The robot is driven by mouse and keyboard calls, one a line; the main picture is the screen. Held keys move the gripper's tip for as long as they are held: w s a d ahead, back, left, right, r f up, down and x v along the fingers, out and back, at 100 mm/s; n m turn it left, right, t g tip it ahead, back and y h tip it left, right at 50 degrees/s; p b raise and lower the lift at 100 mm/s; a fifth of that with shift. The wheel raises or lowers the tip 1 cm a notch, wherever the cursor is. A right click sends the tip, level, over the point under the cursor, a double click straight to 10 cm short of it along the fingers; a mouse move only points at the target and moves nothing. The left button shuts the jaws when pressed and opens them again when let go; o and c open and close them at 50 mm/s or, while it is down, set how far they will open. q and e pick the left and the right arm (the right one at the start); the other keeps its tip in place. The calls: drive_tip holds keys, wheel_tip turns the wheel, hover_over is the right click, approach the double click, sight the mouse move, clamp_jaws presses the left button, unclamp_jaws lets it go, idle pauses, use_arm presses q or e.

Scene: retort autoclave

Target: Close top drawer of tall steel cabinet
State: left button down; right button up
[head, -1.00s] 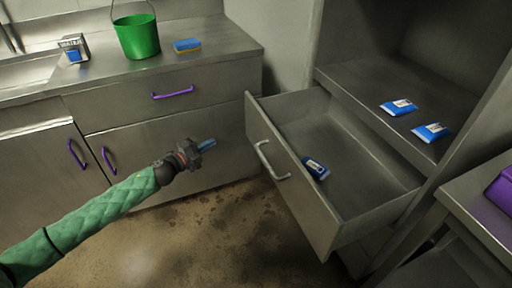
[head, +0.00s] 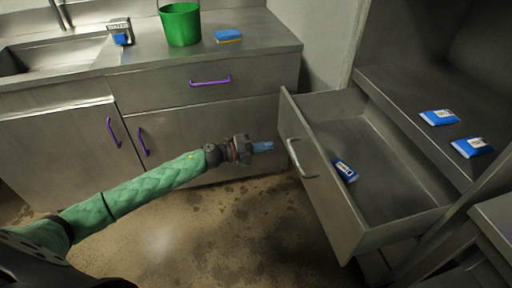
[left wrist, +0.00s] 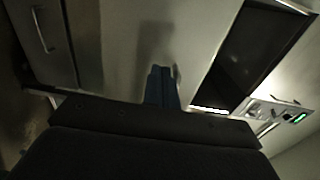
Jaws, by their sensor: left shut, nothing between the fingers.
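The top drawer (head: 325,190) of the tall steel cabinet (head: 400,77) is pulled well out, and its steel bar handle (head: 295,158) faces left. A blue item with a white label (head: 345,171) lies inside the drawer. My left gripper (head: 263,146) is shut and empty, a short way left of the drawer front and handle, apart from them. In the left wrist view its blue fingers (left wrist: 160,86) are together in front of a pale steel surface. My right gripper is out of view.
Two blue packets (head: 439,118) lie on the cabinet shelf above the drawer. A steel table edge (head: 495,225) is at right. Stained floor is free before the drawer.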

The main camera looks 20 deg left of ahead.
sight(288, 142)
use_arm(q)
drive_tip(key=x, duration=0.8)
drive_tip(key=shift+p, duration=0.4)
